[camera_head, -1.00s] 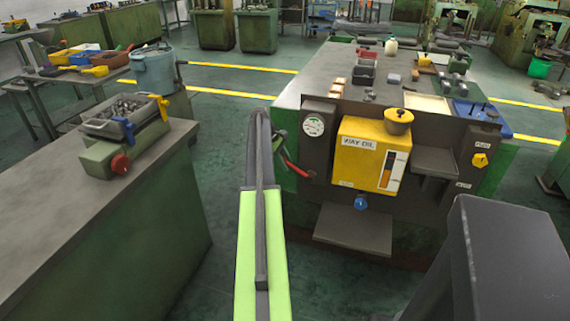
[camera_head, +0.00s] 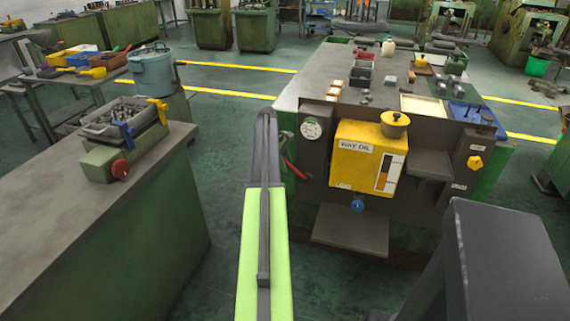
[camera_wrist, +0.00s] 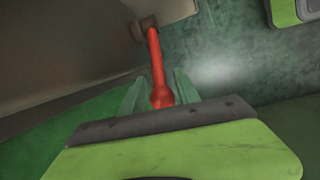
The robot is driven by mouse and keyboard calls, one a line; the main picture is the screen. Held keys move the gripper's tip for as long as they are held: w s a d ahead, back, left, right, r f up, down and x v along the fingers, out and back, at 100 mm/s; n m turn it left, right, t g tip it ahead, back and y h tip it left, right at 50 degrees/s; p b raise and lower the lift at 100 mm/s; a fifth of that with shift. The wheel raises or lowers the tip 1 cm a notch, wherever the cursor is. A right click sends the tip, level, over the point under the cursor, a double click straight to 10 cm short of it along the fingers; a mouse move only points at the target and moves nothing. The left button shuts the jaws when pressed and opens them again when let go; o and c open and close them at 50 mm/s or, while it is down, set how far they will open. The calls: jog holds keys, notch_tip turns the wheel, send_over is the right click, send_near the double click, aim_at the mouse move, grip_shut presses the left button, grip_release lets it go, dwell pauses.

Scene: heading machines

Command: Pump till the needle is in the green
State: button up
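The pump unit is a yellow oil tank (camera_head: 368,155) with a label that seems to read WAY OIL, on a dark panel at the bench end. A round white gauge (camera_head: 311,129) sits to its left in the head view; its needle and green band are too small to read. A red lever (camera_head: 292,168) slants below the gauge. In the wrist view the red lever (camera_wrist: 157,70) runs down between the two pale green fingers of my gripper (camera_wrist: 160,82). A gap shows on each side of it, so the fingers look open around it.
A blue knob (camera_head: 357,205) is under the tank, above a dark step plate (camera_head: 350,230). A bench with a grey parts tray (camera_head: 120,117) stands on the left. Green floor is free between the two benches.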

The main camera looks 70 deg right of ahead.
jog(key=p+v, duration=1.6)
jog(key=v, duration=0.1)
jog(key=shift+a+r+p, duration=0.15)
jog(key=shift+a+p, duration=0.05)
jog(key=shift+p, duration=0.1)
jog(key=shift+w, duration=0.1)
